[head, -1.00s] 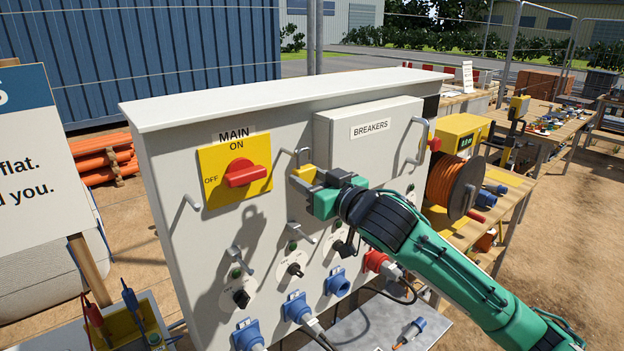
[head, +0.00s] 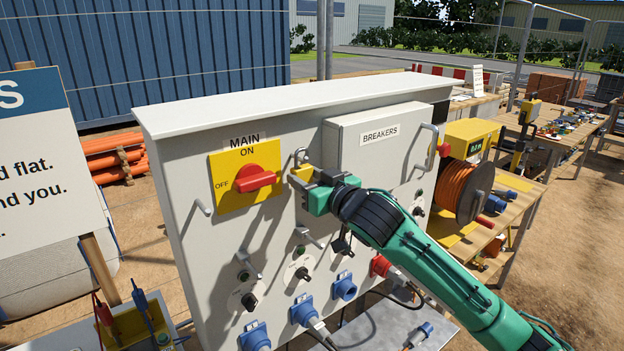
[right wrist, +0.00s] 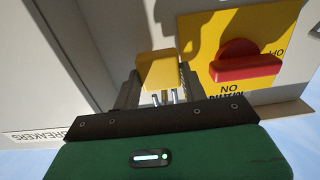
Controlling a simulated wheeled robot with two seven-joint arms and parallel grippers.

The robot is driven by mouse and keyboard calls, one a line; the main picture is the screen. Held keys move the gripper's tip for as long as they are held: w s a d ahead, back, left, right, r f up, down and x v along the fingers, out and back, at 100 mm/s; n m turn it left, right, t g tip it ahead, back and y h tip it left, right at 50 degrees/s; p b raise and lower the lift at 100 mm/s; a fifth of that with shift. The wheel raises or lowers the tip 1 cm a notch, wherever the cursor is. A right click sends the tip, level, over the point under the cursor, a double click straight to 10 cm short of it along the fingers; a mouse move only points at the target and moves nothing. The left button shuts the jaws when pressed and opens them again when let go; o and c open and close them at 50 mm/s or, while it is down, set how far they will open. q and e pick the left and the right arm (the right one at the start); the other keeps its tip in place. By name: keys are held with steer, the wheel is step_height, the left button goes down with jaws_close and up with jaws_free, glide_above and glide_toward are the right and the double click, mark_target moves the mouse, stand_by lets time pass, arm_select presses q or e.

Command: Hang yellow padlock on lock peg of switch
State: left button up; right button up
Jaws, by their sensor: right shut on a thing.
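The yellow padlock (head: 302,173) is upright with its metal shackle (head: 299,155) on top, just right of the switch plate. My right gripper (head: 310,184) is shut on the padlock's body. In the right wrist view, the padlock (right wrist: 158,72) sits between the fingers (right wrist: 160,92). The main switch has a yellow plate (head: 225,198) and a red handle (head: 255,180); in the right wrist view its handle (right wrist: 245,65) shows upside down. I cannot tell which peg is the lock peg or whether the shackle touches one. My left gripper is not in view.
A grey peg (head: 203,208) sticks out left of the switch. The breakers box (head: 375,140) juts out right of the padlock, with a metal handle (head: 428,145). Other pegs (head: 310,238), knobs and blue sockets (head: 345,286) lie below. A cable reel (head: 470,195) stands at right.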

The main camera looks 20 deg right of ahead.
steer(key=shift+w, duration=0.15)
steer(key=shift+f, duration=0.1)
steer(key=shift+f, duration=0.5)
steer(key=o, duration=1.9)
steer(key=shift+o, duration=0.2)
steer(key=shift+f+b, duration=0.1)
steer(key=shift+b, duration=0.2)
steer(key=s+d+f, duration=0.2)
steer(key=s, duration=0.4)
steer(key=shift+s+d, duration=0.15)
steer(key=shift+s, duration=0.15)
steer(key=shift+f, duration=0.1)
